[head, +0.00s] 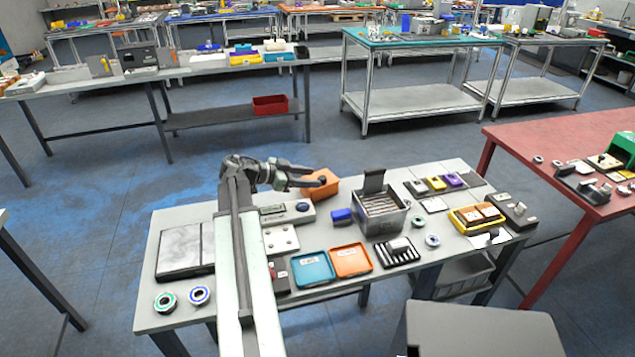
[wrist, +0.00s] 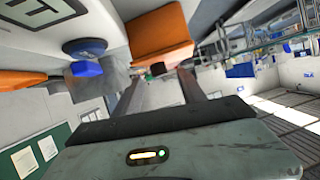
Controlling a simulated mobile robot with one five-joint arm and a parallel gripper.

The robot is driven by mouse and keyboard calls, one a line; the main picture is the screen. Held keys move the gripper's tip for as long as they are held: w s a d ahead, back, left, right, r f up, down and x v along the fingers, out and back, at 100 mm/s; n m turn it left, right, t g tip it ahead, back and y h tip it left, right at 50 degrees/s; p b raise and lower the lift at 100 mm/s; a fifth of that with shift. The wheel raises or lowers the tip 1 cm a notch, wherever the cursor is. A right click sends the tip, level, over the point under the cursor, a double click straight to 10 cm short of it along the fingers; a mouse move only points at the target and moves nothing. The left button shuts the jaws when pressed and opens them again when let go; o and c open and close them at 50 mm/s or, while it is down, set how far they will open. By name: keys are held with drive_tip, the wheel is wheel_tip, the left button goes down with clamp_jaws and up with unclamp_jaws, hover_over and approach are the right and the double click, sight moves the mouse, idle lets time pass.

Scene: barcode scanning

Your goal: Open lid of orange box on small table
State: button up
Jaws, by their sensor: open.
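The orange box (head: 323,188) stands at the back edge of the small table (head: 320,222), left of a grey metal box. My gripper (head: 306,178) reaches in from the left, just in front of the orange box and partly covering it. In the wrist view the orange box (wrist: 160,34) lies just beyond the tips of my open gripper (wrist: 162,73). A small dark round piece (wrist: 158,68) shows between the fingertips at the box's edge. Nothing is held between the fingers. Whether a fingertip touches the box, and where its lid seam runs, I cannot tell.
A grey metal box (head: 382,210) with a raised flap and a blue block (head: 341,216) stand right of the orange box. A grey device (head: 288,212) lies below my gripper. Teal (head: 312,270) and orange trays (head: 351,261) lie at the front.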

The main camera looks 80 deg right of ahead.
sight(319, 178)
drive_tip(key=x, duration=0.3)
drive_tip(key=shift+s+d+f+b, duration=0.15)
drive_tip(key=shift+s+b, duration=0.05)
drive_tip(key=shift+b, duration=0.2)
clamp_jaws()
idle(1.0)
drive_tip(key=shift+w+d, duration=0.15)
